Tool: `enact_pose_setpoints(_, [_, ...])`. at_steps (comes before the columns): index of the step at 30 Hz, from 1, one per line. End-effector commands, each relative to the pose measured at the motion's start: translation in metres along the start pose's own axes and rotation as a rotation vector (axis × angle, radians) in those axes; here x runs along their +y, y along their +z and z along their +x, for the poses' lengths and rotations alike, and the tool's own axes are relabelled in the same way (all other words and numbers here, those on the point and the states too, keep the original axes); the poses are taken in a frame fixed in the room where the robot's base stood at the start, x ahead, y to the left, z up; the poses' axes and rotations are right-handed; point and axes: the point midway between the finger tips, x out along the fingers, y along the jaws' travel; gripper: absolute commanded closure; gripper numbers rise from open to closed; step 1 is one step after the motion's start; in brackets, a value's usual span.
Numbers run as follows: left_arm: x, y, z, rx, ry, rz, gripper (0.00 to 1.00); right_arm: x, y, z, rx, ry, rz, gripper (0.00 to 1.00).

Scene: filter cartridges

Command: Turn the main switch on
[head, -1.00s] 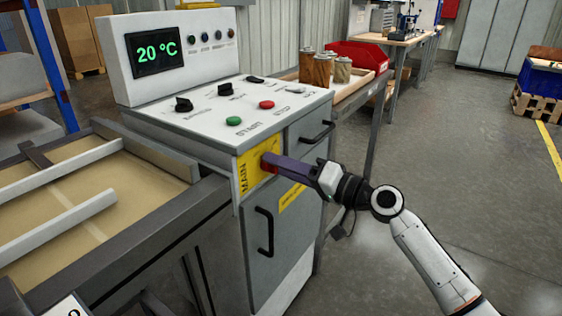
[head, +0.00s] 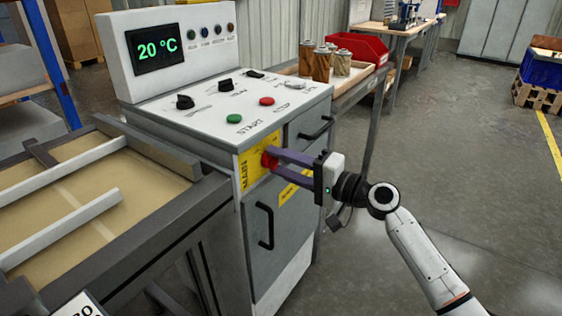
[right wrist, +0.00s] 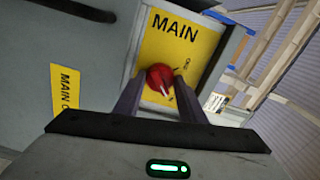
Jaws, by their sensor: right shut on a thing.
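The main switch is a red rotary knob (head: 268,158) on a yellow plate marked MAIN (head: 250,172), on the front of the grey control cabinet. In the right wrist view the red knob (right wrist: 160,78) shows between the finger ends, with a pale pointer mark slanting down to the right. My right gripper (head: 273,160) is shut on the knob, with its two purple fingers on either side of it. The fingers partly cover the knob and plate in the head view. My left gripper is not in view.
The cabinet top holds a green START button (head: 234,119), a red button (head: 267,101) and black selector knobs (head: 185,102). A display (head: 157,50) reads 20 °C. A black door handle (head: 265,227) lies below the switch. Open floor is to the right.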

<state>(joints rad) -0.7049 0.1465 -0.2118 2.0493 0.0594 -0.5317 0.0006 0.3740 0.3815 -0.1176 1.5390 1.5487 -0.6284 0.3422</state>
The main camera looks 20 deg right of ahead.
Motion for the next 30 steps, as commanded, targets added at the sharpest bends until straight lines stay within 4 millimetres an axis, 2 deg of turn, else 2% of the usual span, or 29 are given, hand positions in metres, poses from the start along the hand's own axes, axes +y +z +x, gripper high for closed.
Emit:
enact_pose_setpoints(8, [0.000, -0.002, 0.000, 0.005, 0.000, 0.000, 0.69, 0.001, 0.000, 0.000, -0.001, 0.001, 0.007, 0.86])
enact_pose_setpoints(9, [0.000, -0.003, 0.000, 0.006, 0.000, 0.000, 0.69, 0.001, 0.000, 0.000, 0.000, 0.001, 0.007, 0.57])
enact_pose_setpoints(11, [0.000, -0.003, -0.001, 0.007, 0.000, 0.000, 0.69, 0.001, 0.000, 0.000, 0.000, 0.001, 0.007, 0.46])
enact_pose_setpoints(12, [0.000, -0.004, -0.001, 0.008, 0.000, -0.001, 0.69, 0.001, 0.000, 0.000, 0.000, 0.001, 0.006, 0.45])
enact_pose_setpoints(20, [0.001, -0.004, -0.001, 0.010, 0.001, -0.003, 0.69, 0.001, 0.000, -0.001, 0.000, 0.000, 0.003, 0.45])
enact_pose_setpoints(23, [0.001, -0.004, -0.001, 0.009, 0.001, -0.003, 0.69, 0.001, 0.000, -0.007, 0.001, 0.001, 0.003, 0.45])
enact_pose_setpoints(26, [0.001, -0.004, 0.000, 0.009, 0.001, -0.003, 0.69, 0.002, 0.000, -0.021, 0.001, 0.003, 0.002, 0.45])
enact_pose_setpoints(30, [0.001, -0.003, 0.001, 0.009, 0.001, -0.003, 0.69, 0.002, 0.000, -0.049, 0.001, 0.003, 0.002, 0.45])
